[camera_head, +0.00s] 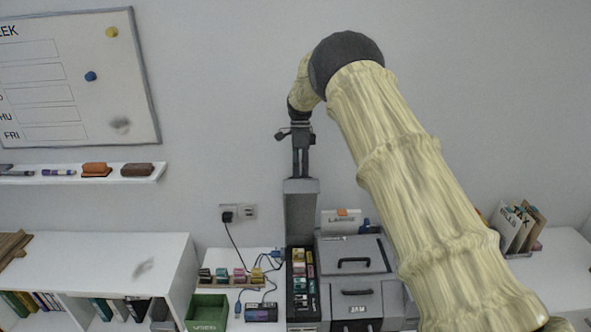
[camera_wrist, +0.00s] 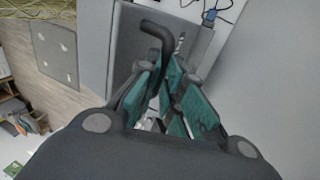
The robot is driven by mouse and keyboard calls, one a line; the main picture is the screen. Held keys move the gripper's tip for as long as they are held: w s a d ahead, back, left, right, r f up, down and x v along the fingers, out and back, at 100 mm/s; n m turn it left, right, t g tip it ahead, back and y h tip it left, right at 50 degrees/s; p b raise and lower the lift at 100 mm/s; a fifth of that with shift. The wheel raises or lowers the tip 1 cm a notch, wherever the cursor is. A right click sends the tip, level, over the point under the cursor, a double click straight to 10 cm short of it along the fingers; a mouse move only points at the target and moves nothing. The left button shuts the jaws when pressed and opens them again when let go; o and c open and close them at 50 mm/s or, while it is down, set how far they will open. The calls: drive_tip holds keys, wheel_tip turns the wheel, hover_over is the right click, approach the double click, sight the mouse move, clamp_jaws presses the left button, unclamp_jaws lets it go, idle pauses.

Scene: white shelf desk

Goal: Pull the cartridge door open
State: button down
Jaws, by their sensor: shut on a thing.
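The grey cartridge door (camera_head: 301,215) stands raised and nearly upright on the left part of the grey printer (camera_head: 340,252). Below it the bay (camera_head: 303,285) is uncovered, with several coloured cartridges in it. My gripper (camera_head: 300,172) is at the door's top edge. In the wrist view the teal-padded fingers (camera_wrist: 168,100) close around the black bar handle (camera_wrist: 157,33), which stands out from the grey door panel (camera_wrist: 128,45). The exact contact between the pads and the handle is partly hidden by the fingers.
A second grey lid with a black handle (camera_head: 354,262) is closed, to the right of the bay. A green box (camera_head: 207,312) and cables (camera_head: 238,275) lie to the left. My arm crosses over the printer's right side. The wall is close behind.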

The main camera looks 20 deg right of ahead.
drive_tip(key=shift+x, duration=1.05)
drive_tip(key=c, duration=1.7)
unclamp_jaws()
drive_tip(key=shift+w+f, duration=0.1)
drive_tip(key=shift+o, duration=1.1)
drive_tip(key=shift+w+d+f, duration=0.15)
drive_tip(key=shift+w+f, duration=0.3)
drive_tip(key=shift+w, duration=0.4)
wheel_tip(320, 180, up, 11)
drive_tip(key=shift+s, duration=0.2)
drive_tip(key=shift+w+f, duration=0.1)
drive_tip(key=shift+f, duration=0.05)
